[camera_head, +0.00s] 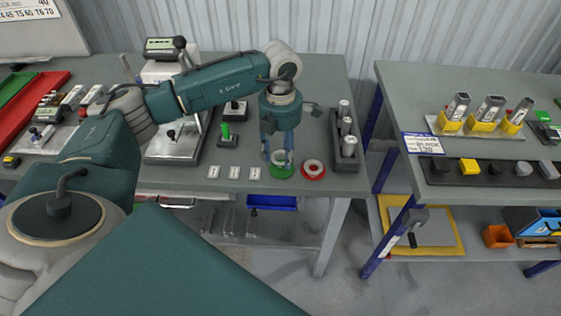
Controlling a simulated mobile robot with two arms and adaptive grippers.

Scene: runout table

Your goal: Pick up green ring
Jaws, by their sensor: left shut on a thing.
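The green ring (282,172) is near the front edge of the left table, close to its right end. My left gripper (278,160) points down at it from above, with its fingertips at the ring. It is shut on the green ring, which looks at about table height; I cannot tell whether it still touches the table. The fingers hide part of the ring's far side. My right gripper is not in view.
A red ring (313,169) lies just right of the green one. A dark rack with metal cylinders (345,140) stands at the table's right end. White labels (234,172) lie to the left. A gap separates the right table (400,90).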

